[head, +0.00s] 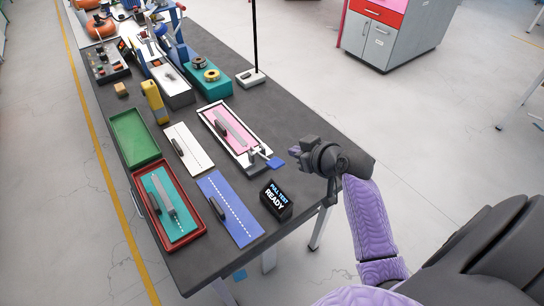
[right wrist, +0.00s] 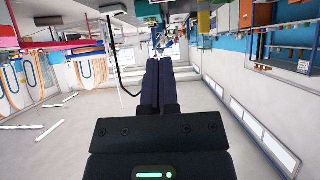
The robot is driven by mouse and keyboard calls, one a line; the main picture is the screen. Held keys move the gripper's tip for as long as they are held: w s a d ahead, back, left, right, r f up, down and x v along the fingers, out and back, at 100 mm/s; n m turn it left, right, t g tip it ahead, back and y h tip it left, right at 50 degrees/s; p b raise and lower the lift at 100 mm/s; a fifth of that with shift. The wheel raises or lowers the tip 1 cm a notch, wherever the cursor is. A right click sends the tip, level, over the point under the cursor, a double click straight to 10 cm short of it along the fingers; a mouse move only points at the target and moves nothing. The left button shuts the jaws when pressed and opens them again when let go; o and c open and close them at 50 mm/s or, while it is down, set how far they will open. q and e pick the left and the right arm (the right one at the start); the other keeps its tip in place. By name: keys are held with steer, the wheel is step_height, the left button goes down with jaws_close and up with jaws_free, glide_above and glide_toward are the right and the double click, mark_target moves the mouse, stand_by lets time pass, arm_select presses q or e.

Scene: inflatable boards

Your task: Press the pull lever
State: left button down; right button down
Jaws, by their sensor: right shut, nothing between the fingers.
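The pull lever (head: 275,163) has a blue end and sticks out from the near right corner of a white-framed test fixture (head: 268,149). The lever cannot be made out in the right wrist view. My left gripper is not in view.
A black sign (head: 276,199) reading "PULL TEST READY" stands near the lever. A blue board (head: 230,208), a white board (head: 188,148), a red tray (head: 139,191) and a green tray (head: 134,138) lie to the left. The table's (head: 308,122) right edge is close to my right arm.

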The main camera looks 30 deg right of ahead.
steer(key=b, duration=0.4)
glide_above(278, 164)
steer(key=w, duration=0.1)
steer(key=f, duration=0.6)
steer(key=shift+w, duration=0.2)
steer(key=shift+s+f, duration=0.2)
steer(key=shift+f, duration=0.4)
steer(key=shift+s+f, duration=0.2)
steer(key=shift+f, duration=0.4)
steer(key=shift+s+f+b, duration=0.25)
steer(key=shift+f+b, duration=0.05)
steer(key=shift+f, duration=0.2)
